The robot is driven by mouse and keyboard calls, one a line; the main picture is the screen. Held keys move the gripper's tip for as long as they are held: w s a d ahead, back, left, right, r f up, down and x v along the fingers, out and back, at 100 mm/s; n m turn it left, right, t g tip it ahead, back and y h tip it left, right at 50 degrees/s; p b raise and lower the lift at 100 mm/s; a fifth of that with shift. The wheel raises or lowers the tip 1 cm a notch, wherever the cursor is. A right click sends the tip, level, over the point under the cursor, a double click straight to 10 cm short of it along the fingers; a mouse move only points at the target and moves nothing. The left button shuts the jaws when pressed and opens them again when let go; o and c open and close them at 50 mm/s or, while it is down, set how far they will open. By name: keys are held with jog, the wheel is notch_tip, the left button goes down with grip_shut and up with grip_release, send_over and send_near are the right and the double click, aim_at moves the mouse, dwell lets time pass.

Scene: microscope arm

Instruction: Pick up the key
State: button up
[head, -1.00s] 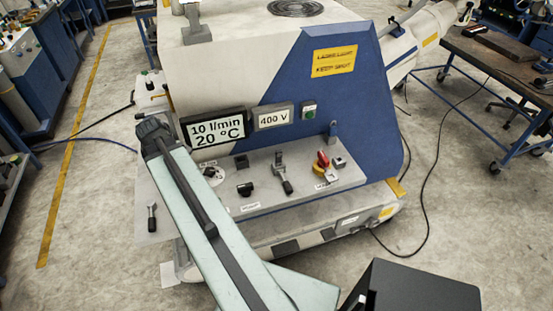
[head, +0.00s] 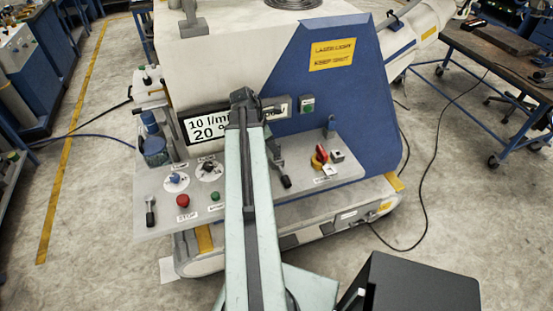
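I cannot make out a key for certain. The control panel (head: 300,190) of the white and blue machine carries several knobs, buttons and levers, and a key among them would be too small to tell. My arm reaches up across the middle of the panel, and its dark end with my gripper (head: 243,97) is in front of the display signs, above the panel. The fingers do not show clearly, so I cannot tell whether they are open or shut. My arm hides the middle of the panel.
A red and yellow switch (head: 319,156) and a black-handled lever (head: 281,170) are right of my arm. A red stop button (head: 183,201), white-based dials (head: 176,182) and a blue cylindrical fitting (head: 153,150) are left of it. A workbench (head: 497,50) stands at the right.

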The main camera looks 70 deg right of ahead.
aim_at(280, 156)
jog(key=b+x, duration=0.4)
jog(key=x, duration=0.1)
jog(key=shift+w+d+f, duration=0.1)
jog(key=shift+w+f, duration=0.05)
jog(key=shift+r, duration=0.2)
grip_shut()
notch_tip(280, 156, up, 10)
jog(key=p, duration=1)
jog(key=shift+r, duration=0.15)
